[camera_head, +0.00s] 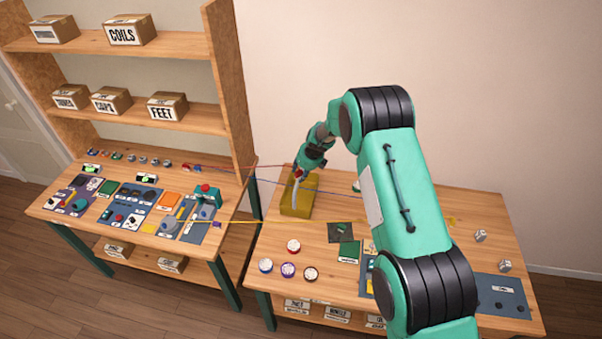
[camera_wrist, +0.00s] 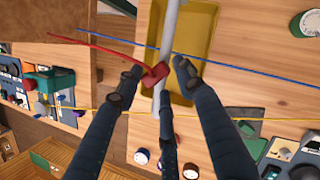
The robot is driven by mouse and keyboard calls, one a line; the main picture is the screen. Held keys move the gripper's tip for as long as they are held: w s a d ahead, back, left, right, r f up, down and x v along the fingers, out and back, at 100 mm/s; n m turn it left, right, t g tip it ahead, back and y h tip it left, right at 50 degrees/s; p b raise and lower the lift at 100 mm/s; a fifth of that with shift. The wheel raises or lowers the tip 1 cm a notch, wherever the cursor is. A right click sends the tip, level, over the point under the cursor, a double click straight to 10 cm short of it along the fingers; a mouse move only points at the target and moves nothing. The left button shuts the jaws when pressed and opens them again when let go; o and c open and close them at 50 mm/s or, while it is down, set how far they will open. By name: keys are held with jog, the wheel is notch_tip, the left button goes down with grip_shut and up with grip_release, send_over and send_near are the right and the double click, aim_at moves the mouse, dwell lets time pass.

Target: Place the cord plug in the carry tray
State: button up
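The cord plug (camera_wrist: 155,75) is a small red block on the end of a red cord, between my fingertips in the wrist view. My gripper (camera_head: 298,174) is above the carry tray, and its fingers also show in the wrist view (camera_wrist: 159,73). The fingers appear closed around the plug, though contact on every side is hard to see. The carry tray (camera_head: 294,209) is a yellow box on the right table. Its pale grey handle bar (camera_wrist: 169,30) crosses right behind the plug, and I cannot tell whether they touch.
A blue cord (camera_wrist: 240,70) and a yellow cord (camera_head: 250,223) stretch across the gap between the two tables. Several round pots, including a red one (camera_head: 293,246), stand in front of the tray. A shelf unit (camera_head: 232,90) rises behind the left bench.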

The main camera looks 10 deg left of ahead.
jog(key=shift+r, duration=0.25)
jog(key=b+v, duration=0.1)
jog(key=v, duration=1)
jog(key=shift+r, duration=0.35)
jog(key=shift+s+d+b, duration=0.15)
jog(key=shift+b, duration=0.15)
dwell(0.5)
jog(key=s+d+r+n+b, duration=0.6)
jog(key=d+r, duration=0.4)
jog(key=r, duration=0.4)
jog(key=s+d+r+n+t+h+b, duration=0.1)
jog(key=s+d+r+n+b, duration=0.1)
jog(key=s+d+r+n, duration=0.35)
jog(key=s+d+r+n+b, duration=0.1)
jog(key=s+d+r+n, duration=0.15)
jog(key=s+d, duration=0.5)
jog(key=s+d+f+n+b, duration=0.1)
jog(key=s+d+n+b, duration=0.2)
jog(key=s, duration=0.8)
jog(key=s+d+f+n+t+h+b, duration=0.1)
jog(key=s+d+n, duration=0.4)
jog(key=s, duration=0.7)
jog(key=s+d+f+n+h+b, duration=0.1)
jog(key=s+d+f+n+b, duration=0.2)
jog(key=s, duration=0.9)
jog(key=shift+d+n+t+b, duration=0.3)
jog(key=shift+d+n+b, duration=0.3)
jog(key=shift+d+b, duration=0.65)
